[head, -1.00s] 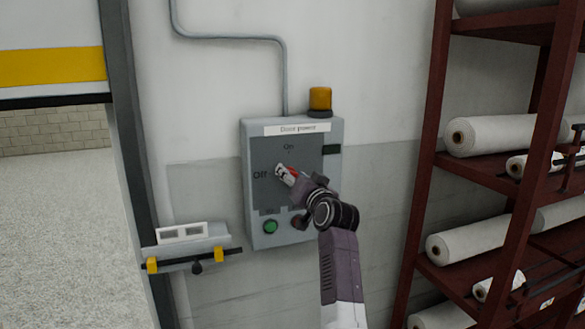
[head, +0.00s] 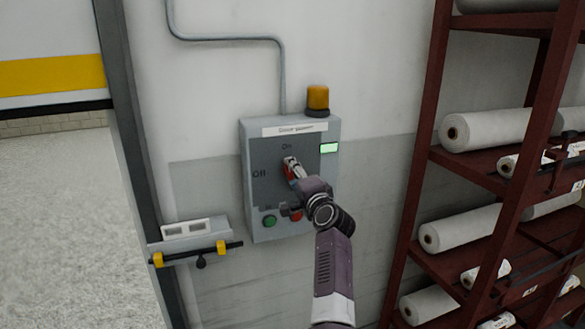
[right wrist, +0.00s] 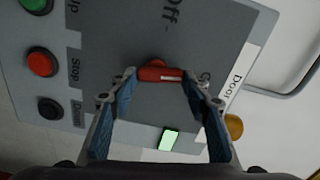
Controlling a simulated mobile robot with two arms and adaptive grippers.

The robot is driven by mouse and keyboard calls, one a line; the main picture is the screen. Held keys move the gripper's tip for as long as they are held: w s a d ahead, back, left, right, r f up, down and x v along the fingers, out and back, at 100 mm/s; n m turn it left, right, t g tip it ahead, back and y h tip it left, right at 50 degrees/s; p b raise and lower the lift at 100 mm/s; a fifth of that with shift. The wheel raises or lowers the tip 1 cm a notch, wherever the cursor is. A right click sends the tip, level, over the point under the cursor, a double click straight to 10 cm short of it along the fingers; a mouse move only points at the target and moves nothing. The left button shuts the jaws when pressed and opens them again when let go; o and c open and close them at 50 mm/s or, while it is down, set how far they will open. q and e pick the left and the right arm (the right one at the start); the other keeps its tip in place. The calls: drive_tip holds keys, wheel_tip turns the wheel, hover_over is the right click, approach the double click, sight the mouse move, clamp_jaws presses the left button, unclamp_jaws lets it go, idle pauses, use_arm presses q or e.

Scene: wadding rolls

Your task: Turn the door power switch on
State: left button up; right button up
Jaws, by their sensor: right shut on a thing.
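The grey door power box (head: 247,135) is on the wall, with a "Door power" label on top. Its red rotary switch handle (right wrist: 160,73) shows between my fingers in the right wrist view, its white mark toward the "On" lettering. In the head view the handle (head: 289,172) is partly covered by my gripper and lies just below "On". My right gripper (head: 290,161) is shut on the handle. A small display (head: 329,148) on the box is lit green; it also shows in the right wrist view (right wrist: 168,139). My left gripper is not in view.
A green button (head: 269,221) and a red button (head: 296,215) sit low on the box. An amber lamp (head: 317,98) stands on top. A dark red rack (head: 417,215) with white rolls stands at right. A doorway with a yellow-striped door (head: 50,75) is at left.

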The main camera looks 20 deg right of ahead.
drive_tip(key=shift+m+p, duration=0.6)
drive_tip(key=shift+m, duration=0.5)
drive_tip(key=shift+f, duration=0.1)
drive_tip(key=o, duration=1.2)
drive_tip(key=shift+d, duration=0.1)
drive_tip(key=shift+c, duration=0.2)
